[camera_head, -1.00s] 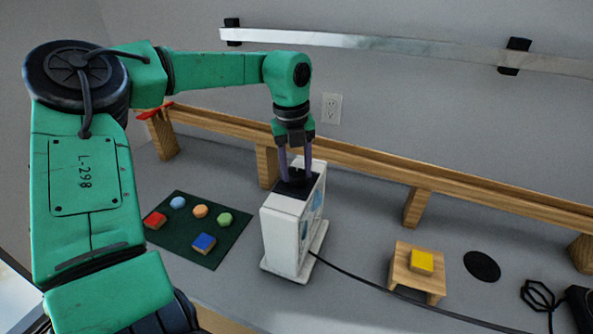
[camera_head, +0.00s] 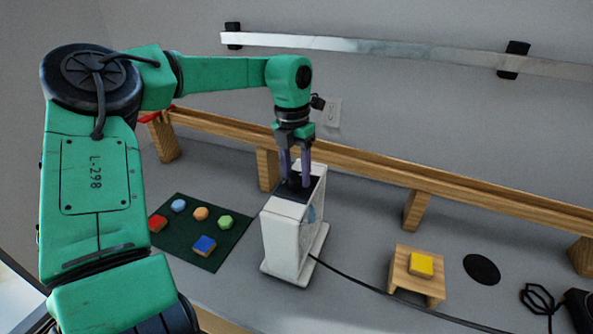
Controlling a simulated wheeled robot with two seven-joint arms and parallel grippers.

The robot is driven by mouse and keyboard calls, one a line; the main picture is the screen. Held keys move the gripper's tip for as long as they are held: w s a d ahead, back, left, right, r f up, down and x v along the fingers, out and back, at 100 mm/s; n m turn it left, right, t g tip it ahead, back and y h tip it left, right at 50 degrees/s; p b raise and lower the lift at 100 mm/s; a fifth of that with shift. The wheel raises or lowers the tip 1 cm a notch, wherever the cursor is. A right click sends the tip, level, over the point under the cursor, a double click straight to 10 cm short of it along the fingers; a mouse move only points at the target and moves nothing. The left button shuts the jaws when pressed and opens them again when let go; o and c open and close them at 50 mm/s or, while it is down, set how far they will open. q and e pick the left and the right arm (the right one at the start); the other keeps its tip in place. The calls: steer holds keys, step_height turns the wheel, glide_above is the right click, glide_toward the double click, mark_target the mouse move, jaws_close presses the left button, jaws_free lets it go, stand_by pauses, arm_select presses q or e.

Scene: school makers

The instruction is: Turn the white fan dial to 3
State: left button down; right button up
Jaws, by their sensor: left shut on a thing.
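The white fan (camera_head: 285,243) stands upright on the grey table in the middle of the view, a black panel on its top. My left gripper (camera_head: 295,183) reaches down from above with its purple fingers at that black top panel. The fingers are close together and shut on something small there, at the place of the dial. The dial itself and its marks are hidden or too small to read. My right gripper is not in view.
A dark green mat (camera_head: 212,259) with several coloured pieces lies left of the fan. A small wooden stand (camera_head: 405,281) with a yellow block (camera_head: 421,264) is at the right. A black cable (camera_head: 400,299) runs right from the fan. A wooden rail (camera_head: 370,168) runs behind.

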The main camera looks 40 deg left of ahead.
mark_target(293, 175)
arm_select(q)
steer(key=shift+m, duration=0.5)
steer(key=shift+c, duration=1.6)
jaws_free()
steer(key=shift+r, duration=0.15)
step_height(293, 175, up, 14)
steer(key=shift+a+r, duration=0.15)
steer(key=shift+a, duration=0.3)
